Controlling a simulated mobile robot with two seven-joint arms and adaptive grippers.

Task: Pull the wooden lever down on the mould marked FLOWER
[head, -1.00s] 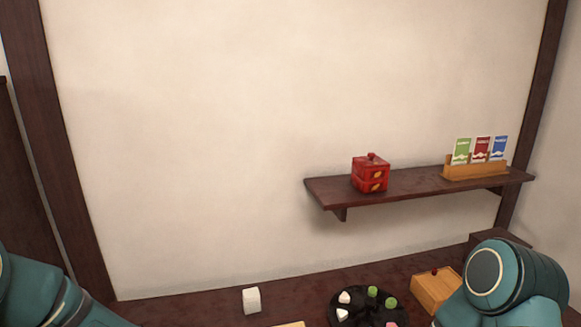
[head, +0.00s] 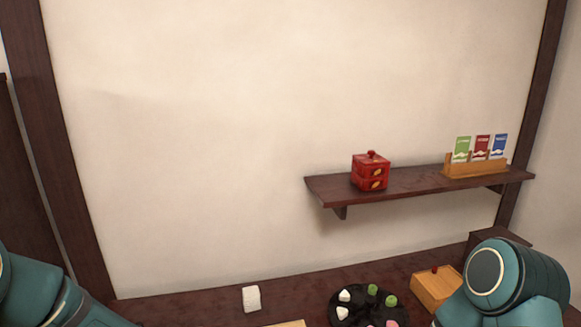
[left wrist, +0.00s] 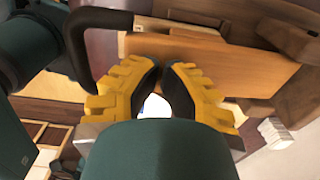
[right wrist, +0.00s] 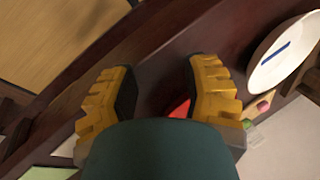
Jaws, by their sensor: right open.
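In the left wrist view, a wooden block-like piece (left wrist: 225,65) lies just beyond my left gripper (left wrist: 165,65). I cannot tell whether it is the mould or its lever, and no FLOWER marking is legible. The left fingertips are close together with a narrow gap, and I cannot tell whether they touch the wood. My right gripper (right wrist: 160,72) is open over a dark wooden surface, with part of a red thing (right wrist: 181,109) showing between its fingers. Neither gripper shows in the head view.
The head view shows a white block (head: 251,299), a dark plate (head: 375,295) of small sweets and a wooden box (head: 436,287) on the dark table. A red box (head: 370,172) and card holder (head: 476,168) stand on the wall shelf (head: 415,186). A white dish (right wrist: 284,52) shows in the right wrist view.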

